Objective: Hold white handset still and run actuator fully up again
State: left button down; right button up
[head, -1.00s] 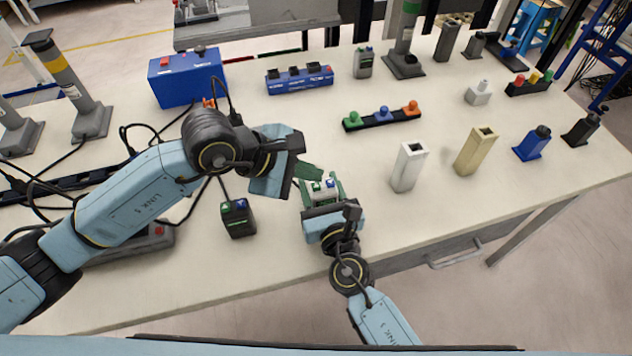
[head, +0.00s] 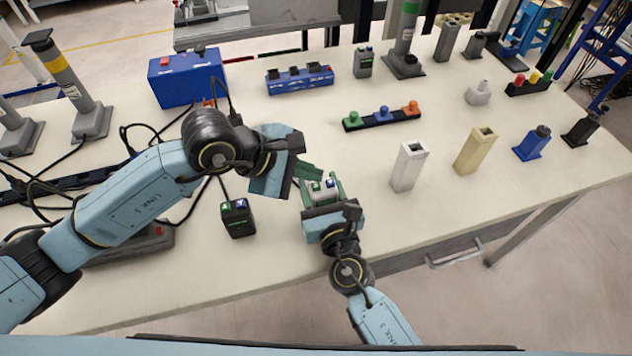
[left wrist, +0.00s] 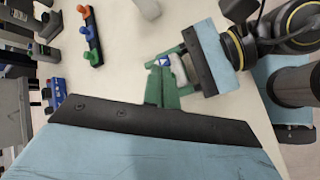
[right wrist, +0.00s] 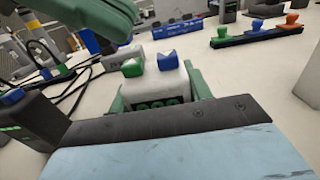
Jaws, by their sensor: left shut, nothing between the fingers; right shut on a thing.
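The white handset (head: 322,190) has a green and a blue button on top; it also shows in the right wrist view (right wrist: 155,87). My right gripper (head: 322,197) is shut around it, with a green finger on each side, near the table's front. My left gripper (head: 309,171) is shut and empty, its green fingertips just above the handset. In the right wrist view they (right wrist: 120,15) appear above the buttons with a gap. Lifting columns stand at the back left (head: 75,90) and back centre (head: 407,40); I cannot tell which the handset drives.
A black handset (head: 238,217) stands left of the white one, and a grey one (head: 363,62) farther back. A blue box (head: 187,80), cables, a three-knob strip (head: 382,117) and white (head: 408,167) and tan (head: 474,151) blocks stand around. The table's front right is clear.

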pick_arm(q)
jog(key=shift+f, duration=0.15)
dwell(0.7)
jog(key=shift+f, duration=0.3)
jog(key=shift+f, duration=0.5)
dwell(1.4)
jog(key=shift+r, duration=0.1)
dwell(2.3)
jog(key=shift+r, duration=0.85)
notch_tip(320, 180, up, 5)
dwell(0.8)
